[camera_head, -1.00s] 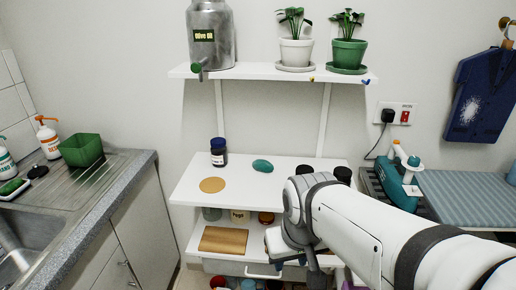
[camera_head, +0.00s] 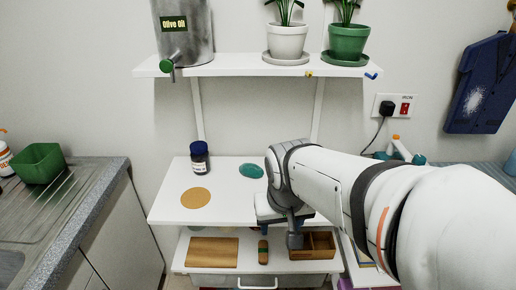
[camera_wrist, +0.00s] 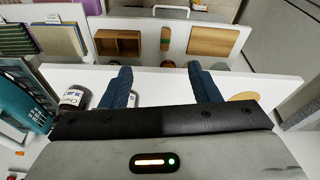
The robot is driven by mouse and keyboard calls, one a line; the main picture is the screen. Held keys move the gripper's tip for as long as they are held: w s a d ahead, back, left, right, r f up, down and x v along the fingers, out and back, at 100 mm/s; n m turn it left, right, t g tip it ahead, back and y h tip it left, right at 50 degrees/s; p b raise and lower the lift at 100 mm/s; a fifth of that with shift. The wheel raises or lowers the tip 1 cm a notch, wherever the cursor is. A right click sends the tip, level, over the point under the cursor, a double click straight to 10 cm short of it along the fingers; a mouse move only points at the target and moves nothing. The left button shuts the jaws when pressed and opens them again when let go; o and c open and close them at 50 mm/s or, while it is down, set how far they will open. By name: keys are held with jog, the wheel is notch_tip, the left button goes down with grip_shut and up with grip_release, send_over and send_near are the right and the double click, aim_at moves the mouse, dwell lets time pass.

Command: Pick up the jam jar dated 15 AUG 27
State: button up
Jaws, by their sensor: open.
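A dark jar (camera_head: 200,160) with a dark blue lid and a white label stands at the back left of the white tabletop; its print is too small to read. In the wrist view, a dark jar (camera_wrist: 73,100) with a white label reading "Che…" is at the left, beside my gripper; its date is not clearly legible. Part of another white label (camera_wrist: 132,100) shows behind the left finger. My gripper (camera_wrist: 161,72) is open, with nothing between its fingers. In the head view, my gripper (camera_head: 285,228) is above the tabletop's front edge, and my arm hides the right part.
A cork disc (camera_head: 195,198) and a teal oval thing (camera_head: 251,171) lie on the tabletop. Below, a shelf holds a wooden board (camera_head: 211,252) and a divided wooden box (camera_head: 320,244). The olive oil can (camera_head: 182,38) and potted plants stand on the wall shelf (camera_head: 235,66).

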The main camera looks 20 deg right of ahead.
jog(key=o, duration=0.6)
jog(key=w+d+m+h+p, duration=0.2)
jog(key=w+d+m, duration=0.3)
jog(key=w, duration=0.6)
jog(key=d, duration=0.2)
jog(key=shift+d+m+p, duration=0.3)
jog(key=shift+d+m, duration=0.1)
jog(key=shift+o, duration=0.2)
jog(key=shift+w+d+f+m+h, duration=0.15)
jog(key=shift+w+d+f+m, duration=0.15)
jog(key=shift+w+d, duration=0.25)
jog(key=shift+w+d+f+m+h, duration=0.15)
jog(key=shift+w+d+m, duration=0.3)
jog(key=shift+w, duration=0.15)
jog(key=x, duration=0.2)
jog(key=shift+w+d+f, duration=0.2)
jog(key=shift+w+p+x, duration=0.2)
jog(key=shift+p+x, duration=0.05)
jog(key=shift+x, duration=1.1)
jog(key=shift+w+p+x, duration=0.15)
jog(key=shift+p+x, duration=0.05)
jog(key=shift+x, duration=1.2)
